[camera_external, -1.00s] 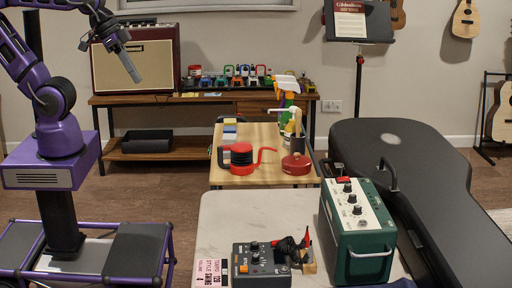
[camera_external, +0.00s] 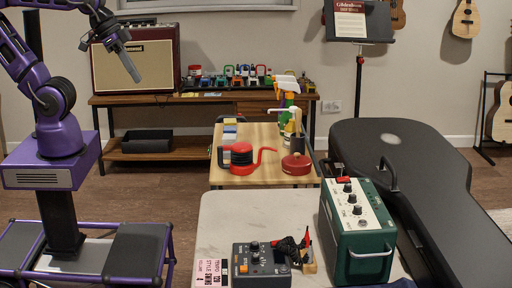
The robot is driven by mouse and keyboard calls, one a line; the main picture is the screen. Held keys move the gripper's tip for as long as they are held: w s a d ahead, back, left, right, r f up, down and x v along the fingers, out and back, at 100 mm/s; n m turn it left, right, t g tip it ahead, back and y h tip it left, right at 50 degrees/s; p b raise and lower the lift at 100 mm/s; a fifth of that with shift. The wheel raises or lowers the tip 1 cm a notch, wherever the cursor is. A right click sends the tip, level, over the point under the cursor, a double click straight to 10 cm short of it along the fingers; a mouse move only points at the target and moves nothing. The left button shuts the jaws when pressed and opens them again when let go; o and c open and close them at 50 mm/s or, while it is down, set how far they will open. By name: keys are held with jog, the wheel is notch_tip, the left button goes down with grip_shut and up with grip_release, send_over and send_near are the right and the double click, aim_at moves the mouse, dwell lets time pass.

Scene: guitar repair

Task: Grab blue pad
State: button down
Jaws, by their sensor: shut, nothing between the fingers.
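A small stack or row of colored pads lies at the left back of the wooden table (camera_external: 263,133). A blue pad (camera_external: 229,129) shows as a thin band among yellow and pale ones; its full outline is too small to tell. My gripper (camera_external: 137,79) is at the upper left, raised in front of the red amplifier and pointing down to the right. It is shut and empty, well apart from the pads, to their left and higher in the picture.
Spray bottles (camera_external: 287,90) and a round red container (camera_external: 296,163) are to the right. A pale table (camera_external: 260,215) with a green amplifier (camera_external: 357,235) is nearer the camera. A black guitar case (camera_external: 400,150) lies at right.

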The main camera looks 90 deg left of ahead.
jog(key=shift+c, duration=0.8)
grip_release()
